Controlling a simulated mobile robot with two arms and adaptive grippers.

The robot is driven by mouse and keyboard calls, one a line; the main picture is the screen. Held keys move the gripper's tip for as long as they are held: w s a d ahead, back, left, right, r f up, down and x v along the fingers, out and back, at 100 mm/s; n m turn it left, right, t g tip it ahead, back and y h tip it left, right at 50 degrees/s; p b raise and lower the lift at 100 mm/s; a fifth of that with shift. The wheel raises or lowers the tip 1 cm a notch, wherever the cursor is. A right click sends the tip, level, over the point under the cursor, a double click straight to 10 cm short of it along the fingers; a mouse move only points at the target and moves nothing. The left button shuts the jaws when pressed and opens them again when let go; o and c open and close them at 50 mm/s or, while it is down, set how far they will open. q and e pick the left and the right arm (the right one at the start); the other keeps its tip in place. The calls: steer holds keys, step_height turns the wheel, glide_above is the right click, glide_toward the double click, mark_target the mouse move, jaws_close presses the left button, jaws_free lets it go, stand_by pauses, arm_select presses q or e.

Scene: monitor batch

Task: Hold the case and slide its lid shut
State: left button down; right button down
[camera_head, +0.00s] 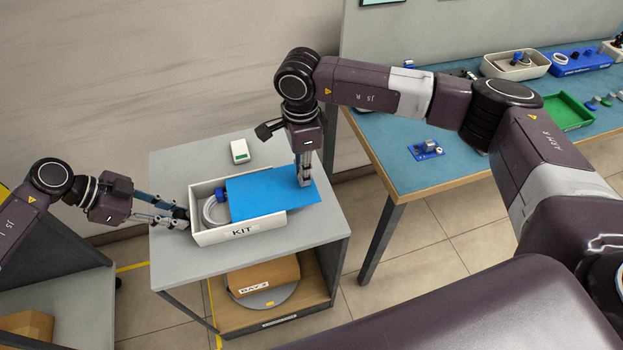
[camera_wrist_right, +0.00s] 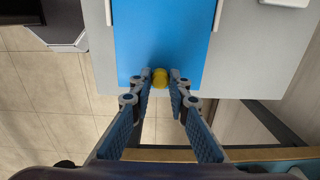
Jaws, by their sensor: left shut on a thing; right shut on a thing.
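The white case (camera_head: 240,233), labelled KIT, stands on a small grey table. Its blue lid (camera_head: 258,192) covers the right and middle part and sticks out past the case's right end. The left part is open and shows a coiled white hose (camera_head: 212,211) and a blue part (camera_head: 221,194). My left gripper (camera_head: 184,219) is shut on the case's left wall. My right gripper (camera_head: 304,182) is shut on the lid's yellow knob, near the lid's right end. In the right wrist view the knob (camera_wrist_right: 160,78) sits between the fingertips, on the blue lid (camera_wrist_right: 160,35).
A small white device (camera_head: 240,151) lies behind the case on the grey table (camera_head: 173,262). A cardboard box (camera_head: 264,275) is on the shelf below. A blue-topped workbench (camera_head: 400,165) with trays and parts stands at the right, apart from the table.

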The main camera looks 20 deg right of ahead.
mark_target(270, 190)
steer(key=shift+a, duration=4.2)
steer(key=c, duration=1.8)
jaws_free()
steer(key=shift+o, duration=0.2)
steer(key=shift+w+d+r, duration=0.1)
step_height(270, 190, up, 12)
